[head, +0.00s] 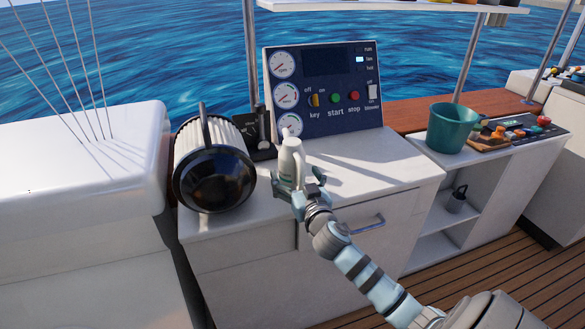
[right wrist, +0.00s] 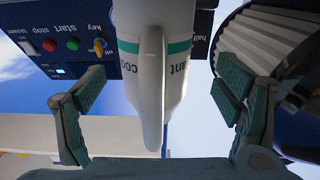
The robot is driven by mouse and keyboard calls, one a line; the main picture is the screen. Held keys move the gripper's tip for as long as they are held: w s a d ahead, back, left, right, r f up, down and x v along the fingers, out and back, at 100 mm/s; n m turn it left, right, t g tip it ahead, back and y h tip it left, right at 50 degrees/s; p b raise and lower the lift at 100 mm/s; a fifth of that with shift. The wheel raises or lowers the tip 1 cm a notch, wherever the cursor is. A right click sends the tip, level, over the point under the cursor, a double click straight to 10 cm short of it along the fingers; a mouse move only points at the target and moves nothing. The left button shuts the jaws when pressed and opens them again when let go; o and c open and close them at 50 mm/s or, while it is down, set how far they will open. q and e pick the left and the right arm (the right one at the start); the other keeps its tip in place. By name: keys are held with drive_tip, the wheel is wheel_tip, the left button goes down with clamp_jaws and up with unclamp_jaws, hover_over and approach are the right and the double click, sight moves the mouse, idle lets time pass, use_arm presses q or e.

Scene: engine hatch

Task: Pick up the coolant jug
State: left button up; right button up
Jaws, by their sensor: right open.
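The coolant jug (head: 290,158) is white and stands upright on the white console top, in front of the instrument panel. In the right wrist view the jug (right wrist: 172,60) appears upside down, with a teal band, part of the word "coolant" and its handle facing the camera. My right gripper (head: 301,190) is at the near side of the jug. In the right wrist view its two fingers are spread wide, one on each side of the jug, with gaps between them and it. My left gripper is not in view.
A large ribbed white cylinder with a black end (head: 215,178) stands close left of the jug. A dark lever unit (head: 258,135) and the instrument panel (head: 325,90) are behind. A green bucket (head: 452,128) is at the right. The console top (head: 365,170) right of the jug is clear.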

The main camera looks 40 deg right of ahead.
sight(296, 171)
drive_tip(key=x, duration=0.4)
drive_tip(key=shift+d, duration=0.3)
drive_tip(key=c, duration=1.5)
drive_tip(key=shift+r, duration=0.1)
drive_tip(key=c, duration=0.3)
drive_tip(key=shift+r, duration=0.1)
